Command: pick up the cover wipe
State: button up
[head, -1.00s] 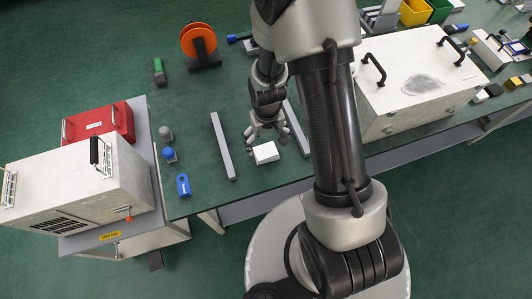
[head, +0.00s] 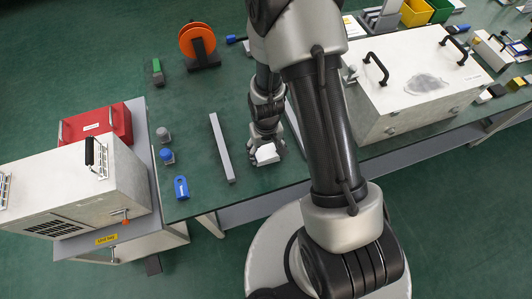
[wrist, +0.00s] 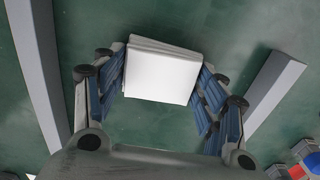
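The cover wipe looks like a white, flat, folded pad (head: 267,154) on the green table top near its front edge. In the wrist view the white pad (wrist: 162,73) lies between the blue-padded fingers of my gripper (wrist: 163,80). The fingers are spread wide, one set at its left edge and one at its right edge. They are very close to its sides; I cannot tell whether they press on it. In the head view my gripper (head: 266,146) is down at the pad and hides its far side.
A blue item (head: 181,187) and small knobs stand further left. A large white case (head: 410,85) stands to the right. The table's front edge is close.

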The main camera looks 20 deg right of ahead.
aim_at(266, 153)
jog(key=shift+c, duration=0.8)
jog(key=shift+r, duration=0.45)
notch_tip(266, 153, up, 19)
jog(key=p, duration=0.6)
jog(key=shift+p, duration=0.3)
jog(key=shift+o, duration=0.3)
